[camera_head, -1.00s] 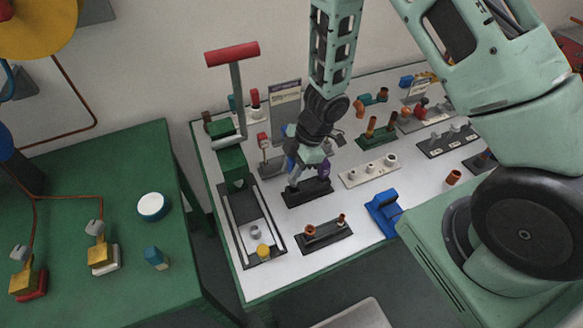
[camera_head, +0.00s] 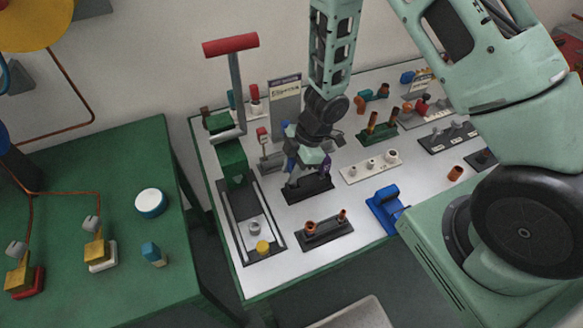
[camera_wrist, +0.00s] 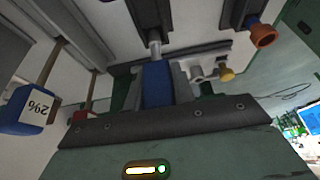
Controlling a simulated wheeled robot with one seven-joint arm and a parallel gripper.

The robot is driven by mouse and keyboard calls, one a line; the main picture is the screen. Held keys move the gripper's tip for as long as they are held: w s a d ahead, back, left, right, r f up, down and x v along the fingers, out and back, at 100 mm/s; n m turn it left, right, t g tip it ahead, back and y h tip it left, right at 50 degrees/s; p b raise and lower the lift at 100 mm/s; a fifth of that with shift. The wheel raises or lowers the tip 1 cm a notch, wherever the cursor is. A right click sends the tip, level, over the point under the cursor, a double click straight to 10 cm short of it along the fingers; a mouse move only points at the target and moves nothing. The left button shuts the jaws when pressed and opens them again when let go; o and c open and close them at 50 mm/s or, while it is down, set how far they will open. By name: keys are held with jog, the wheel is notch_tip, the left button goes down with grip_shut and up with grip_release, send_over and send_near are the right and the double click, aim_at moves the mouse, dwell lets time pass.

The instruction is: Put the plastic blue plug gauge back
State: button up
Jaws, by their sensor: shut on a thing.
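My gripper (camera_head: 303,172) points down at the black plug stand (camera_head: 308,192) on the white-topped bench. In the wrist view its fingers are shut on the blue plug gauge (camera_wrist: 157,84), with a grey metal pin (camera_wrist: 155,48) sticking out beyond the blue handle. A purple plug (camera_head: 326,165) stands at the right of the gripper. In the head view the gripper hides most of the blue plug gauge and part of the stand. I cannot tell whether the pin is inside a hole.
A green lever press (camera_head: 233,160) with a red handle stands left of the stand. A black holder with copper-coloured fittings (camera_head: 325,232) lies in front. A white holder (camera_head: 370,166) and a blue tool (camera_head: 385,205) are to the right. A sign (camera_head: 285,100) stands behind.

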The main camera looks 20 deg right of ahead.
jog(key=shift+f+b, duration=1.15)
jog(key=shift+f, duration=0.55)
jog(key=shift+f, duration=0.15)
jog(key=o, duration=0.9)
jog(key=shift+r, duration=0.2)
jog(key=p+v, duration=0.3)
jog(key=v, duration=1.4)
jog(key=shift+d+p, duration=0.15)
jog(key=shift+p, duration=0.2)
